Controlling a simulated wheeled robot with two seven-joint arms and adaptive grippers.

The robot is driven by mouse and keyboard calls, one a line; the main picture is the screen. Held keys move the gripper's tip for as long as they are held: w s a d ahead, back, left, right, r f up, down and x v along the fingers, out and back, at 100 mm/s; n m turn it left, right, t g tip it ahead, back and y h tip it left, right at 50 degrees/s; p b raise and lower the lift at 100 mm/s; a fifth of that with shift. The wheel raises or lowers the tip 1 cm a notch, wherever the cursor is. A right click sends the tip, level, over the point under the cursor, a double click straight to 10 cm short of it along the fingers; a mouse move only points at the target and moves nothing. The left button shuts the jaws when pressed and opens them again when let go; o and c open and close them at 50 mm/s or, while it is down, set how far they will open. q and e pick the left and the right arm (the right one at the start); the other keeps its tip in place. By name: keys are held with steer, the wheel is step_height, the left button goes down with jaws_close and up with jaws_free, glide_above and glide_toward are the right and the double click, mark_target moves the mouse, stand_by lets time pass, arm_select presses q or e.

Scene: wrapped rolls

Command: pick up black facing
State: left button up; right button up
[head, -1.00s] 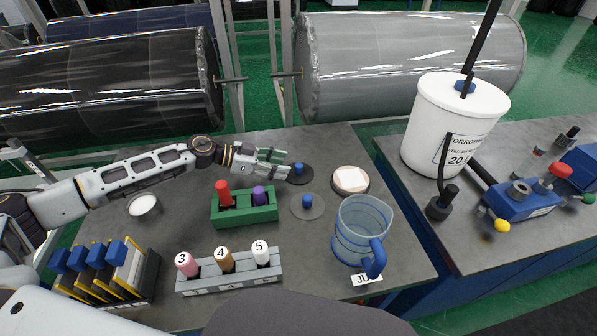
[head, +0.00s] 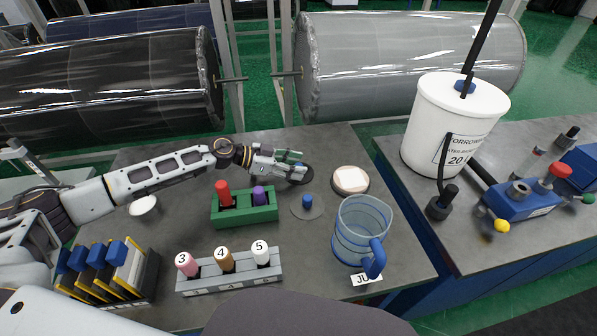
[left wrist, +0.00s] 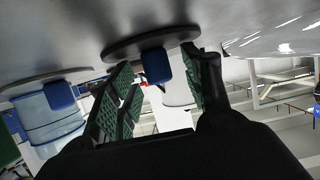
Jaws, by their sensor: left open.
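The black facing is a flat black disc (head: 306,179) with a blue knob, lying on the grey table near its back edge. In the left wrist view the black disc (left wrist: 125,44) shows upside down, and its blue knob (left wrist: 157,66) stands between my open fingers, with a gap visible on each side. My left gripper (head: 291,166) is over the disc in the head view and hides the knob and much of the disc. It also shows open in the left wrist view (left wrist: 161,78). My right gripper is not in view.
A grey disc with a blue knob (head: 307,205) lies just in front. A white-topped round piece (head: 350,180) is to the right. A green rack (head: 245,216) with red and purple pegs stands close by, below my left forearm. A clear blue jug (head: 361,232) stands front right.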

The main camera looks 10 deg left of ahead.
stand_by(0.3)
arm_select(q)
jaws_close()
steer(key=shift+r, duration=0.1)
step_height(320, 180, up, 8)
steer(key=shift+r+p, duration=0.25)
steer(key=shift+p, duration=0.45)
steer(key=shift+r, duration=0.7)
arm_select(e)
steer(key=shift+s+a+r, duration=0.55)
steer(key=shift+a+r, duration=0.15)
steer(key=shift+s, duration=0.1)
